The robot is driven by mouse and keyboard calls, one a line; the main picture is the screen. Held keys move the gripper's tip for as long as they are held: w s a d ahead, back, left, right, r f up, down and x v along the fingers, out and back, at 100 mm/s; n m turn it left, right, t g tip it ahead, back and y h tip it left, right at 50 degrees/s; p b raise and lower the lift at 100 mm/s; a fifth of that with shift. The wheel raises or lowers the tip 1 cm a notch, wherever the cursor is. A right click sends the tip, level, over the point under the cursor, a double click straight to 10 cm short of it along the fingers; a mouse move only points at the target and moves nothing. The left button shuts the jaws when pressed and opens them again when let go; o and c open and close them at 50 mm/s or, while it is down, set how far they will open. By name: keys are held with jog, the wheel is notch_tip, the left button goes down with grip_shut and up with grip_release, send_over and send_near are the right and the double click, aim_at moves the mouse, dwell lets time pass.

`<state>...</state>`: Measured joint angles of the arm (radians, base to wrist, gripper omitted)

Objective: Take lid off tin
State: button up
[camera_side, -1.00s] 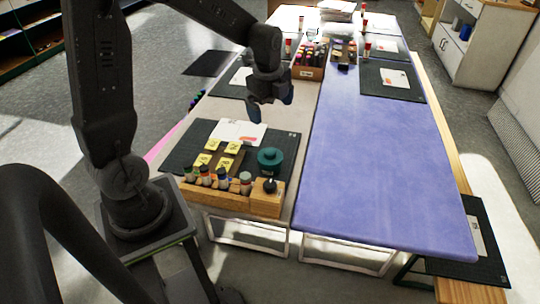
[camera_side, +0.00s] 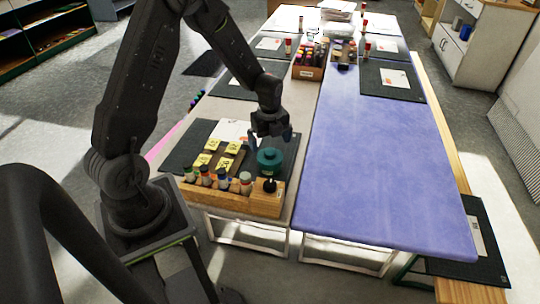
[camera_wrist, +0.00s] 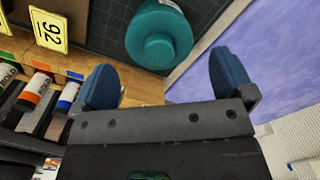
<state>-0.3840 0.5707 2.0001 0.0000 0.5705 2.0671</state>
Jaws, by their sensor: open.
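The tin (camera_side: 269,161) is round and teal, with its lid (camera_side: 269,155) on top. It stands on the dark cutting mat near the right edge of the near table. In the wrist view the tin's lid (camera_wrist: 157,36) is at the upper middle, beyond and between my fingertips. My gripper (camera_side: 271,142) is open, just above and behind the tin in the side view. Its two blue fingers also show in the wrist view (camera_wrist: 165,80), with nothing between them. No contact with the lid shows.
A wooden rack (camera_side: 232,196) with several glue bottles stands in front of the tin. Yellow number cards (camera_side: 205,159) lie on a brown board to the left. The blue table (camera_side: 385,170) to the right is largely clear.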

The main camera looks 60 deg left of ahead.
aim_at(270, 151)
notch_tip(270, 151, down, 5)
jog(key=shift+s+d+r, duration=0.1)
jog(key=shift+s, duration=0.05)
jog(key=c, duration=0.7)
